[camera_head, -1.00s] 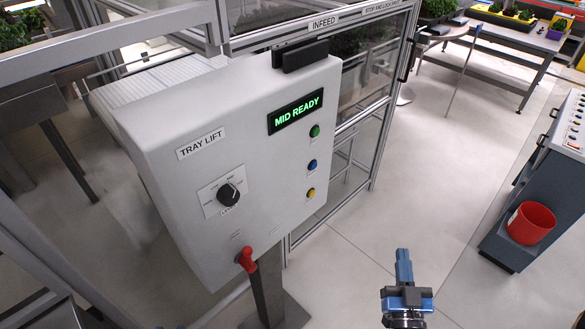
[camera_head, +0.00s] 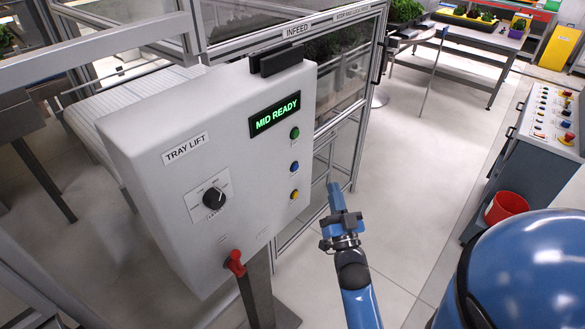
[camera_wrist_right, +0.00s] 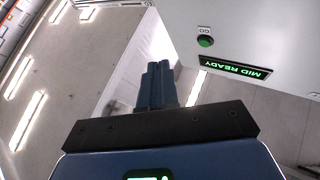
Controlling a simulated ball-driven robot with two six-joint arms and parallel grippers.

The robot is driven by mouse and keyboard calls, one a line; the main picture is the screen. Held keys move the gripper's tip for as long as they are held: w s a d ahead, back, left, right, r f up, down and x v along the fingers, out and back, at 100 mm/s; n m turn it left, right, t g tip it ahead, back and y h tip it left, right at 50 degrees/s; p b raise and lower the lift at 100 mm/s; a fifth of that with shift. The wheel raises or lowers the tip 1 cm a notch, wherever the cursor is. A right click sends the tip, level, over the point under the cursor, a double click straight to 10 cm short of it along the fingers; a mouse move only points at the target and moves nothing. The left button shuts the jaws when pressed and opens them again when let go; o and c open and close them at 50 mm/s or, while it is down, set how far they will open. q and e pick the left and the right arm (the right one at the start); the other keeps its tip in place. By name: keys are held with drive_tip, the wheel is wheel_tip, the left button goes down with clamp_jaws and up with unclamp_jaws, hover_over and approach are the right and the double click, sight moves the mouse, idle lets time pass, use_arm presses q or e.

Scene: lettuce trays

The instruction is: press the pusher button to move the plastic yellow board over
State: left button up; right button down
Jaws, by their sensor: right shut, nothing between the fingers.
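The pale tray-lift control box (camera_head: 150,120) carries a lit MID READY display (camera_head: 274,114). Below it are a green button (camera_head: 295,133), a blue button (camera_head: 294,166) and a yellow button (camera_head: 294,195); their small labels are unreadable here, so I cannot tell which is the pusher button. My right gripper (camera_head: 334,192) is shut and empty, just right of the yellow button and apart from the box. In the right wrist view its blue fingers (camera_wrist_right: 157,84) point forward, with the green button (camera_wrist_right: 205,41) to their right. My left gripper is out of view.
The box also has a black knob (camera_head: 214,198) and a red lever (camera_head: 235,263). A grey console (camera_head: 512,165) and a red bucket (camera_head: 506,207) stand at the right. A yellow panel-like object (camera_head: 560,46) is far back right. The floor between is clear.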

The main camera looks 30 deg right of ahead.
drive_tip(key=shift+w+a, duration=0.1)
approach(296, 167)
drive_tip(key=w+d+r, duration=0.3)
drive_tip(key=w, duration=0.1)
drive_tip(key=shift+d+r+b, duration=0.15)
drive_tip(key=shift+r+b, duration=0.2)
drive_tip(key=shift+b, duration=0.1)
